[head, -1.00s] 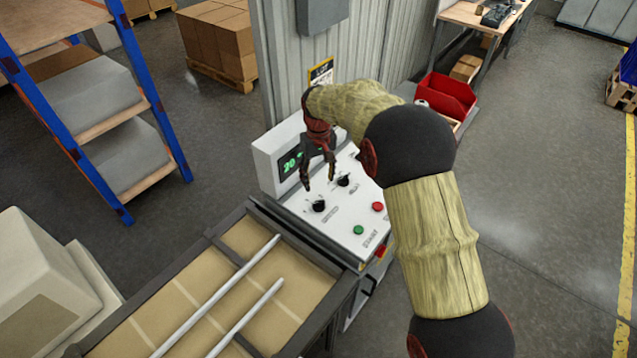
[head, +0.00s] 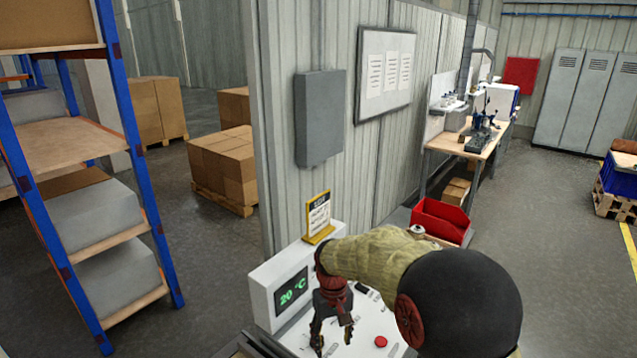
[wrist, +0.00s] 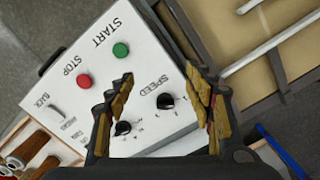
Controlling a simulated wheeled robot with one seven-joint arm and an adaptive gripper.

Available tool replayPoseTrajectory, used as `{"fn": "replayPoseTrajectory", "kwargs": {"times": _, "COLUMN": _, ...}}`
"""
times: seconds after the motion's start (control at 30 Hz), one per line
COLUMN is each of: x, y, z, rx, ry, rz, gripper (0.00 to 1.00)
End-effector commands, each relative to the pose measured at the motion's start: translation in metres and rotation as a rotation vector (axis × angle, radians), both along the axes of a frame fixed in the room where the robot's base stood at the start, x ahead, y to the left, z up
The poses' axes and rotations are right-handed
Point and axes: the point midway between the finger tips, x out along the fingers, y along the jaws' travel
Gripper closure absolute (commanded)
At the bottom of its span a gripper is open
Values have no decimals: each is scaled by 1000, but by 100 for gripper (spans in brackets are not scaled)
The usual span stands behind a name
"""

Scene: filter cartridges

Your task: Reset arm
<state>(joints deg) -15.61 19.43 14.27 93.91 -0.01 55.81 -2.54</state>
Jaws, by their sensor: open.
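My gripper (head: 332,335) is open and empty above the white control panel (head: 291,337). It also shows in the wrist view (wrist: 165,95), with its two fingers apart over the panel. In the wrist view the panel carries a green START button (wrist: 121,50), a red STOP button (wrist: 84,82), a black SPEED knob (wrist: 165,101) and a second black knob (wrist: 123,128). The panel's display (head: 292,290) reads 20 °C. My arm hides part of the panel in the head view.
A yellow-framed sign (head: 318,217) stands behind the panel, near a corrugated wall with a grey box (head: 320,117). A red bin (head: 441,221) is right of the wall. A blue-framed shelf (head: 130,150) stands at left. Bare floor (head: 560,240) lies at right.

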Motion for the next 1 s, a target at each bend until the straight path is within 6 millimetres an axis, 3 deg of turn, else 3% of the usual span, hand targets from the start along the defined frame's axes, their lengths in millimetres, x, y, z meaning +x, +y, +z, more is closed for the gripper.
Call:
{"fn": "replayPoseTrajectory", "kwargs": {"times": 0.2, "x": -64, "y": -39, "z": 41, "rx": 13, "ry": -54, "rz": -60, "gripper": 47}}
{"fn": "replayPoseTrajectory", "kwargs": {"times": 0.43, "x": -135, "y": -77, "z": 73, "rx": 32, "ry": -138, "rz": -126, "gripper": 47}}
{"fn": "replayPoseTrajectory", "kwargs": {"times": 0.8, "x": -239, "y": -124, "z": 90, "rx": 63, "ry": -314, "rz": -223, "gripper": 47}}
{"fn": "replayPoseTrajectory", "kwargs": {"times": 1.0, "x": -275, "y": -141, "z": 97, "rx": 77, "ry": -435, "rz": -269, "gripper": 47}}
